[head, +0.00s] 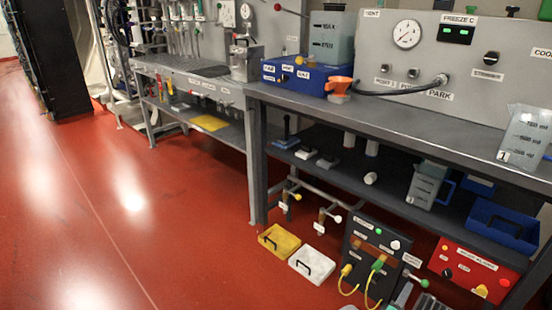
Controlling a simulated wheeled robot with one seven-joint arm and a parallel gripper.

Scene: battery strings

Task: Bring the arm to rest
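My gripper and arm do not show in the head view, so I cannot see whether the gripper is open or shut, or where it is. The view looks across a red floor (110,215) toward a long grey workbench (400,118) with a lower shelf (395,190).
Yellow (279,240) and white (311,263) cases, a black panel (372,250) and a red box (472,266) sit low in front. The floor at left is clear.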

